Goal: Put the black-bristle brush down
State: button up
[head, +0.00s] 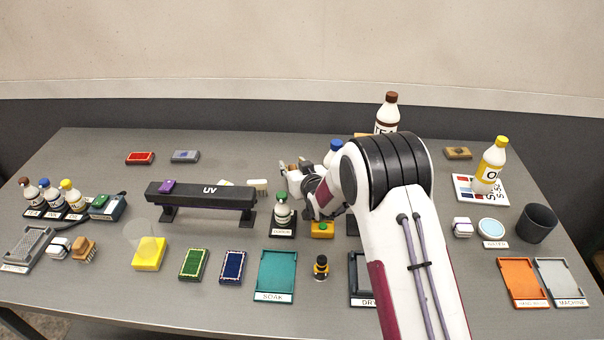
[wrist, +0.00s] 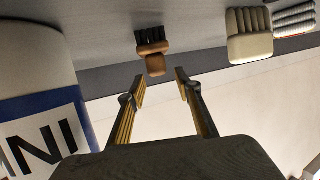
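The black-bristle brush (wrist: 152,50) shows in the wrist view just beyond my fingertips. It has a light brown wooden body and a tuft of black bristles pointing toward the grey table. My gripper (wrist: 161,78) is open. Its two fingers stand apart, with a clear gap around the line of the brush, and neither appears to touch it. In the head view my gripper (head: 291,173) is low over the middle of the table, behind the spray-topped bottle. I cannot make out the brush for sure there.
A large blue-and-white labelled bottle (wrist: 38,100) is close on the left in the wrist view. A cream brush (wrist: 249,38) lies to the right. The black UV lamp bar (head: 205,194), the spray-topped bottle (head: 283,213) and a teal SOAK tray (head: 255,277) are near my gripper.

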jog(key=shift+r, duration=0.4)
jog(key=v, duration=1.2)
jog(key=shift+d+r, duration=0.1)
dwell(0.7)
jog(key=s+d+r+m+g+h, duration=0.2)
jog(key=s+d+r+g+h, duration=0.15)
jog(key=s+d+r, duration=1.1)
jog(key=s+d+m+g+h, duration=0.1)
jog(key=s+d+g, duration=0.1)
jog(key=s, duration=1.2)
jog(key=s+d+m+g, duration=0.1)
jog(key=s+d, duration=0.3)
jog(key=s, duration=1)
jog(key=shift+r+g+h, duration=0.25)
jog(key=shift+g+h, duration=0.1)
jog(key=shift+g, duration=0.1)
